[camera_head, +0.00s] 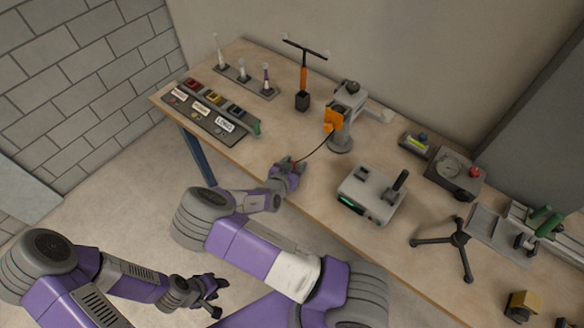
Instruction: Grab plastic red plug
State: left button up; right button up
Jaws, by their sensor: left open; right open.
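A small red plug (293,160) shows at the end of a thin dark cable on the wooden table, near its front edge. The cable runs up to the orange part of a grey stand. My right gripper (290,172) is open at the plug, its fingers partly hiding it; I cannot tell whether they touch it. My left gripper (212,291) is open and empty, low over the floor in front of the table, well away from the plug.
The grey stand (341,137) stands behind the plug. A grey box (371,194) with a black lever sits to its right, and a black tripod (459,240) beyond. A labelled dark tray (209,112) lies at left. Bare tabletop surrounds the plug.

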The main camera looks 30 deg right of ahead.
grip_shut()
